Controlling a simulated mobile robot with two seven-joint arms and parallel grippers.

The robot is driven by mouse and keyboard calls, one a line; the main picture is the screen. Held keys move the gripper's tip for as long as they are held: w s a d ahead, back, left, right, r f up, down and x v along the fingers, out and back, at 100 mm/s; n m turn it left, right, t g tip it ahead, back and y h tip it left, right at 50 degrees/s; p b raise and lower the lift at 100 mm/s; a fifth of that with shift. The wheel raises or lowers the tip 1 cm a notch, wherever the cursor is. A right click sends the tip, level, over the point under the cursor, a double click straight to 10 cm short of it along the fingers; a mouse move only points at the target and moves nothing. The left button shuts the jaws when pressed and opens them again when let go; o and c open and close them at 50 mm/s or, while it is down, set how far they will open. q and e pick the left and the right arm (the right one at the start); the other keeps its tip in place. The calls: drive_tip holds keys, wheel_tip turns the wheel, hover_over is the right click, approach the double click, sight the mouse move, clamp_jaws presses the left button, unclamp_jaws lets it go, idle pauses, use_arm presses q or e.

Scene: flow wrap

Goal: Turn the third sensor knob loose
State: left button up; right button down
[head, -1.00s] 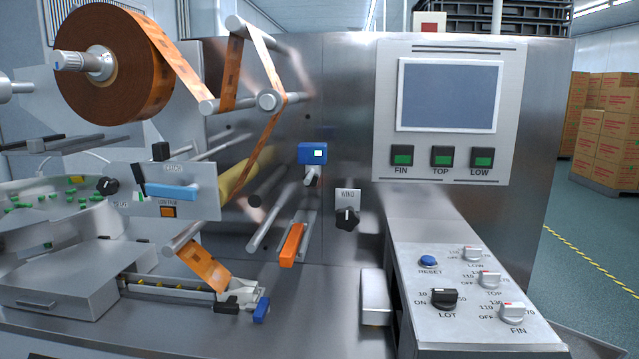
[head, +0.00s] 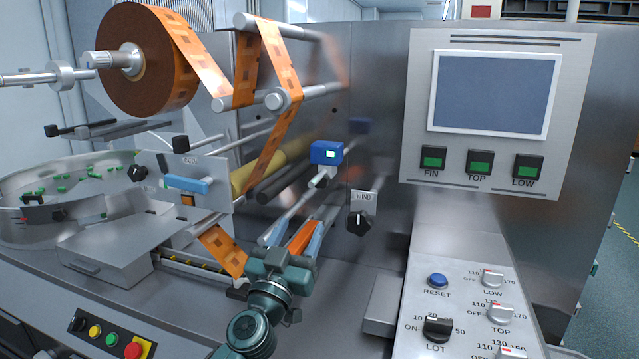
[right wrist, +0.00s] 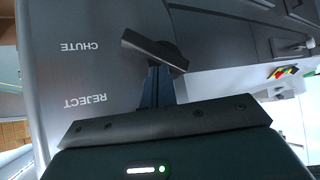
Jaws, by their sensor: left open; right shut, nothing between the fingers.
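The blue sensor box (head: 326,152) with a small lit display sits on a rod at the machine's front face. A small grey cylinder (head: 320,179), perhaps its knob, shows just below it. My left gripper (head: 299,232) is open below the sensor, its two blue fingers pointing up and away. An orange bar (head: 302,237) appears between or behind those fingers; I cannot tell whether they touch it. In the right wrist view my right gripper (right wrist: 160,85) is shut and empty, its tips close to a dark bar-shaped handle (right wrist: 155,48). Contact there is unclear.
A black WIND knob (head: 359,223) is right of the left gripper. The film roll (head: 150,60) and rollers are above left. A sloped panel with a RESET button (head: 437,281) and a LOT knob (head: 437,328) is at right. A CHUTE/REJECT plate (right wrist: 80,75) surrounds the dark handle.

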sight(320, 184)
use_arm(q)
drive_tip(key=b+x, duration=0.3)
drive_tip(key=x, duration=0.8)
drive_tip(key=shift+w, duration=0.3)
drive_tip(key=shift+w+d+r, duration=0.2)
drive_tip(key=shift+w+r, duration=0.2)
drive_tip(key=shift+w, duration=0.1)
use_arm(e)
drive_tip(key=shift+w+a+f+t, duration=0.15)
drive_tip(key=shift+a+f+t, duration=0.15)
drive_tip(key=shift+a+f, duration=0.1)
